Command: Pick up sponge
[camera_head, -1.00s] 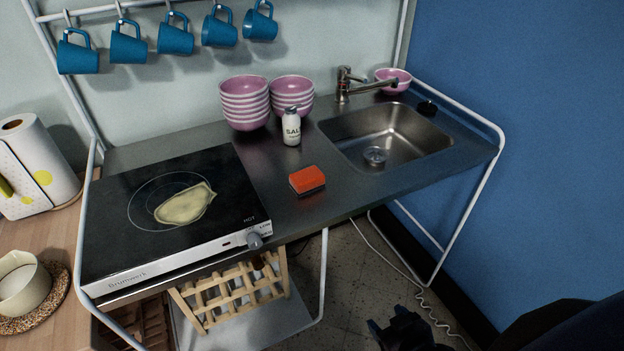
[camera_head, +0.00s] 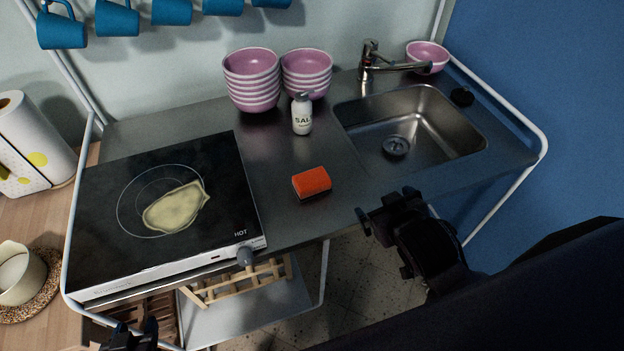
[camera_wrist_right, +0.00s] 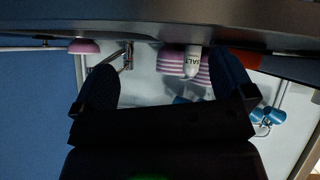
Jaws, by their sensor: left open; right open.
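The sponge (camera_head: 312,182), orange with a dark underside, lies on the steel counter (camera_head: 285,215) between the hob and the sink in the head view. My right gripper (camera_head: 388,215) is open and empty, to the right of the sponge and nearer to me, by the counter's front edge. Its spread fingers (camera_wrist_right: 165,80) show in the right wrist view with nothing between them. My left gripper (camera_head: 135,332) is open at the bottom left edge, partly cut off, in front of the hob and well away from the sponge.
A salt shaker (camera_head: 302,115) and two stacks of pink bowls (camera_head: 252,82) stand behind the sponge. The hob (camera_head: 110,235), with a pale food piece on it, is at left. The sink (camera_head: 445,115) and tap (camera_head: 370,62) are at right. The counter around the sponge is clear.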

